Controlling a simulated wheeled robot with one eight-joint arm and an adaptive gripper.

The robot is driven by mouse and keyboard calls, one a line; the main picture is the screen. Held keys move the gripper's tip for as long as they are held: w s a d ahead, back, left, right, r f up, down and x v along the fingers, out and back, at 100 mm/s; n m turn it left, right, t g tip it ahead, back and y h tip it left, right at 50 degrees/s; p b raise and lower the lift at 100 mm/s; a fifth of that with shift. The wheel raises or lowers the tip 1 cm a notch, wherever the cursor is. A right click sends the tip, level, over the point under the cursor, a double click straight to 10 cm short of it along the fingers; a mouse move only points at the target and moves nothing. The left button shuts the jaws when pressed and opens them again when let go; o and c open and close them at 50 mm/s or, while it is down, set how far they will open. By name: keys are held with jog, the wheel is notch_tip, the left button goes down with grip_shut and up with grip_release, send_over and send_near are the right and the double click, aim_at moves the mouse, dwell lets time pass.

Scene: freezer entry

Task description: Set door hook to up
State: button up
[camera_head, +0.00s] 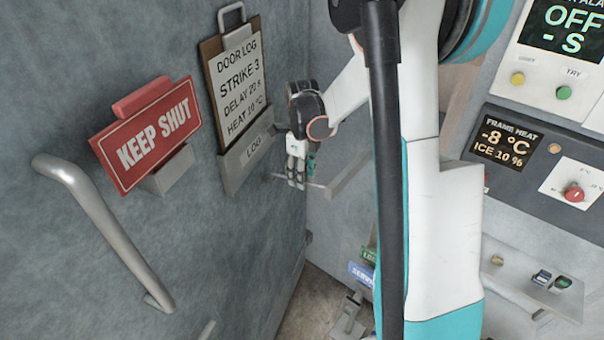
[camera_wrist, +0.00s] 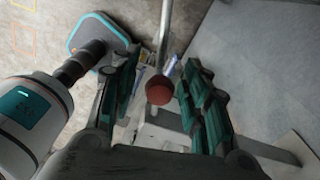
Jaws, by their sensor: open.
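A thin metal bar (camera_head: 317,185), which looks like the door hook, sticks out level beside the door edge, close to a grey bracket (camera_head: 348,175). In the wrist view a metal rod (camera_wrist: 164,35) with a dark red round end (camera_wrist: 159,90) runs between my fingers; it appears to be the same hook. My gripper (camera_head: 297,178) is at the bar in the head view. In the wrist view my gripper (camera_wrist: 160,98) is open, with visible gaps between both fingers and the red end. I cannot tell whether any finger touches the rod.
The grey door has a long handle (camera_head: 105,230), a red KEEP SHUT sign (camera_head: 147,138) and a door log clipboard (camera_head: 238,85). Panels with a red knob (camera_head: 574,193) and a green button (camera_head: 564,92) are at right. My arm hides the middle of the head view.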

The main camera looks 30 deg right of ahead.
jog(key=shift+f, duration=0.3)
grip_shut()
